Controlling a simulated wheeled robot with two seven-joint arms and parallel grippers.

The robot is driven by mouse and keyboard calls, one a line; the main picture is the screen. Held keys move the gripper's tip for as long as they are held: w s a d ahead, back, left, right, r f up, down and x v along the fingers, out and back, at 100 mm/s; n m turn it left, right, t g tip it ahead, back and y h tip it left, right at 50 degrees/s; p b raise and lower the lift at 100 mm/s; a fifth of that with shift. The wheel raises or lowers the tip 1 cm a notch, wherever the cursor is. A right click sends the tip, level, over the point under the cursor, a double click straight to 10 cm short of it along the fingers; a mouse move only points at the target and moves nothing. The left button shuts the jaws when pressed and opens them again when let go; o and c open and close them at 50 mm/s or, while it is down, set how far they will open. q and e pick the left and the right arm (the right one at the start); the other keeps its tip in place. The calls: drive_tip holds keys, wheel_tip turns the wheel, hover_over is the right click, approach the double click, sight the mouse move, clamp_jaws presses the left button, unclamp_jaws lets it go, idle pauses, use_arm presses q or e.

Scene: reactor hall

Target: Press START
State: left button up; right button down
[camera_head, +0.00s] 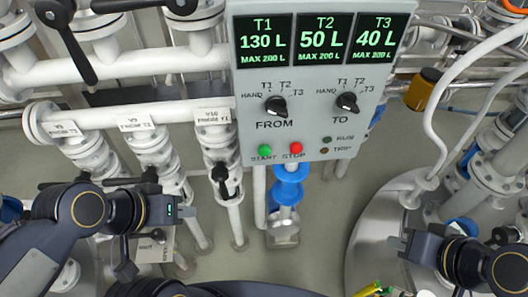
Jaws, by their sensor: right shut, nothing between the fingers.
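The control panel (308,122) is a light grey box at top centre. The green START button (264,150) is at its lower left, beside the red STOP button (296,148). Above them are the black FROM knob (276,106) and TO knob (347,102); their exact settings are hard to read. The display (318,40) reads T1 130 L, T2 50 L, T3 40 L. The RUN lamp (327,139) and TRIP lamp (324,151) look dark. My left gripper (187,211) is below and left of START, apart from the panel. My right gripper (393,243) is shut and empty, lower right.
White pipes with labelled valves (214,145) fill the left, close to my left arm. A blue fitting (287,185) stands below the panel. A round steel tank (365,235) is at right, with a hanging white hose (437,120). Bare floor (318,225) shows between.

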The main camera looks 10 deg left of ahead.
use_arm(q)
clamp_jaws()
idle(0.3)
idle(1.1)
